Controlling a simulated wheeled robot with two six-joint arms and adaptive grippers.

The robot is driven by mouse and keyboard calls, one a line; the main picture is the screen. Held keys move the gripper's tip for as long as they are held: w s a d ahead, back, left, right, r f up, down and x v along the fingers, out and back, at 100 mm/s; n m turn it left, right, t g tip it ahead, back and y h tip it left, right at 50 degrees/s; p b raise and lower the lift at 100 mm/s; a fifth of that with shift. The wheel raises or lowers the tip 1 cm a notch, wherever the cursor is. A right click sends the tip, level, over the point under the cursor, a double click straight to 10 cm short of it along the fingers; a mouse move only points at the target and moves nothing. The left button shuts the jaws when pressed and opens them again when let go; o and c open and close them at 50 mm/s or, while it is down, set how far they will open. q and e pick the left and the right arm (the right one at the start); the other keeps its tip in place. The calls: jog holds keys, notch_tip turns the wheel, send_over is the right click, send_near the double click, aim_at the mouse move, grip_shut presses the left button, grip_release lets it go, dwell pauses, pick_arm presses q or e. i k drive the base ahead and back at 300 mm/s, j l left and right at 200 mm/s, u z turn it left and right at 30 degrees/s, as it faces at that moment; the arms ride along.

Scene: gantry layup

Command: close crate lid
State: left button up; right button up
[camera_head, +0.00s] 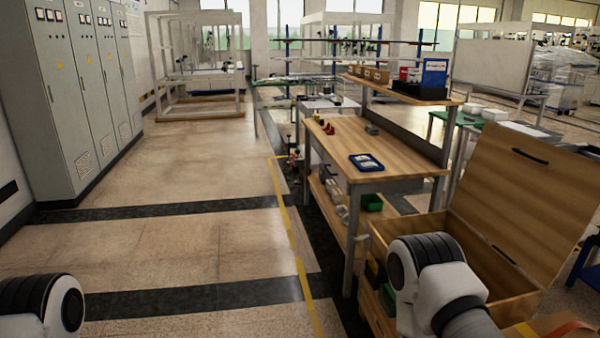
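A wooden crate (478,262) stands at the lower right, beside the wooden workbench. Its lid (528,195) is raised, tilted up and back to the right, with a dark handle strip on its inner face. The crate's inside is partly visible. My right arm shows in front of the crate and hides part of its front and left side. My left arm shows only at the lower left corner, far from the crate. Neither gripper's fingers are in the picture.
A workbench (390,155) with a shelf stands just behind the crate, holding a blue tray (366,162). Grey cabinets (75,90) line the left wall. The floor (190,180) at left centre is clear. A yellow line (290,235) runs along it.

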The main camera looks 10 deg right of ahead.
aim_at(534, 200)
jog(key=i+z, duration=0.2)
jog(key=i, duration=0.35)
jog(key=i+j+z, duration=0.2)
jog(key=i, duration=0.35)
jog(key=i+j+z, duration=0.15)
jog(key=i, duration=0.4)
